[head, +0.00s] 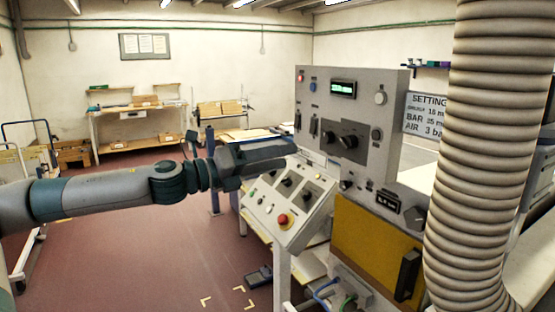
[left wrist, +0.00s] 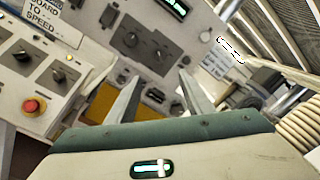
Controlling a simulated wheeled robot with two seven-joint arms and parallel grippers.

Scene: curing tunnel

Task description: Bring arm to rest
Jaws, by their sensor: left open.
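My left arm (head: 105,194) reaches in from the left of the head view, stretched out roughly level. My left gripper (head: 290,148) is at its end, in front of the grey control cabinet (head: 390,95) and above the sloped control panel (head: 262,205). In the left wrist view, the two fingers of the left gripper (left wrist: 163,78) stand apart with nothing between them. The cabinet face with its knobs shows beyond them. Whether the fingers touch the cabinet cannot be told. My right gripper is not in view.
A red stop button (head: 282,220) sits on the sloped panel, close below the gripper. A yellow door (head: 375,245) is lower on the cabinet. A thick ribbed hose (head: 490,150) hangs at the right. The red-brown floor (head: 150,250) below the arm is largely clear.

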